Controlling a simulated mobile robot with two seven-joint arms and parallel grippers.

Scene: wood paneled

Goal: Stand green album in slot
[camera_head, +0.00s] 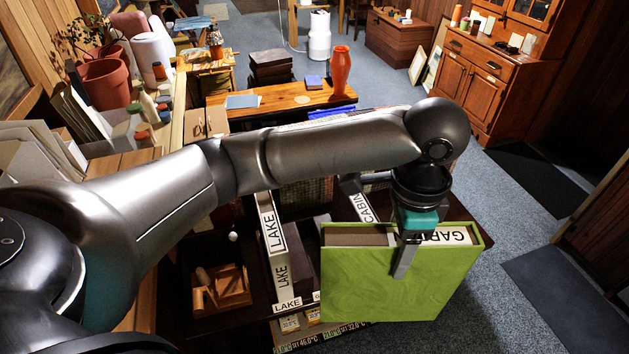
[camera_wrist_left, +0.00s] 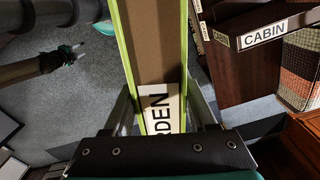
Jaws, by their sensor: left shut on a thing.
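The green album (camera_head: 385,285) hangs at the front right in the head view, its broad green face toward me. A "GARDEN" label shows on its edge, and the album also fills the middle of the left wrist view (camera_wrist_left: 152,55). My left gripper (camera_head: 404,262) is shut on the album from above, one finger on the near face. A dark rack (camera_head: 305,255) with "LAKE" labels (camera_head: 272,240) and a "CABIN" label (camera_head: 365,205) stands left of and behind the album. The album partly hides it, and I cannot make out an empty slot. My right gripper (camera_wrist_left: 74,54) appears small in the left wrist view.
A wooden box (camera_head: 222,290) with small items sits left of the rack. A wooden table (camera_head: 285,98) behind holds an orange vase (camera_head: 340,70) and books. Open carpet (camera_head: 520,215) lies to the right. My left arm covers much of the middle.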

